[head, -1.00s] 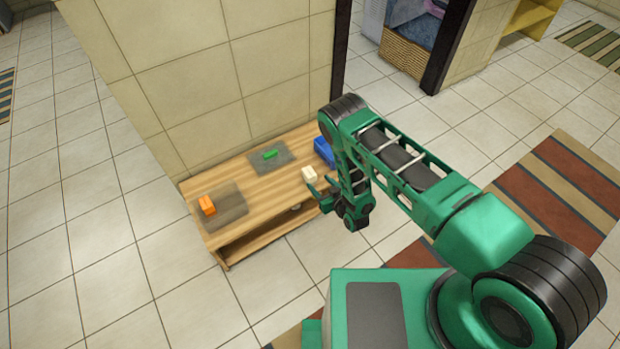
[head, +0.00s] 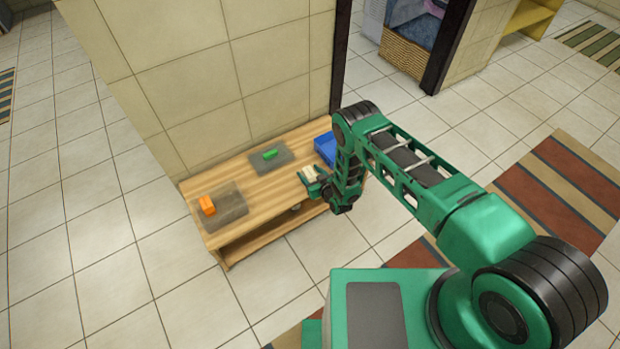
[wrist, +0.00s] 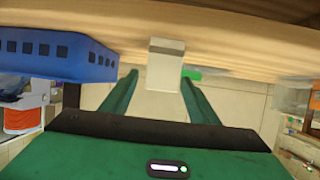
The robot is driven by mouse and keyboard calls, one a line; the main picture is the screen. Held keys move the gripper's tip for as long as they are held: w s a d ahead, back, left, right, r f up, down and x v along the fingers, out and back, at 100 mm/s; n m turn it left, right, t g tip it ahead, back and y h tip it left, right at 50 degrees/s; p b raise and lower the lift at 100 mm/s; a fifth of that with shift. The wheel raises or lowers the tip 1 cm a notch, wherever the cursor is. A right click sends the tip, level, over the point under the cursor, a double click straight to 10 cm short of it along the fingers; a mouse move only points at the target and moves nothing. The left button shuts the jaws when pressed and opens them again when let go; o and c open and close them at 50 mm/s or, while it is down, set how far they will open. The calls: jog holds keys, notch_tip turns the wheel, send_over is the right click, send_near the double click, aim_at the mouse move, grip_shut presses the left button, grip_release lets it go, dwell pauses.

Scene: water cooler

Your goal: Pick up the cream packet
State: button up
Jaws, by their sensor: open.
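The cream packet (head: 309,172) sits near the front edge of the wooden bench (head: 262,193), toward its right part. My gripper (head: 311,181) is at the packet, with its fingers open on either side of it. In the wrist view, which looks upside down, the cream packet (wrist: 166,62) stands between the tips of the two green fingers of my gripper (wrist: 158,77). Gaps show on both sides of the packet there. I cannot tell how deep the packet is between the fingers. My gripper partly hides it in the head view.
A blue basket (head: 325,148) stands on the bench's right end, close to my arm; it also shows in the wrist view (wrist: 55,55). A green block (head: 270,154) lies on a grey mat behind. An orange block (head: 207,205) lies on another mat at left. A tiled wall stands behind the bench.

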jog(key=c, duration=1.3)
jog(key=shift+r, duration=0.1)
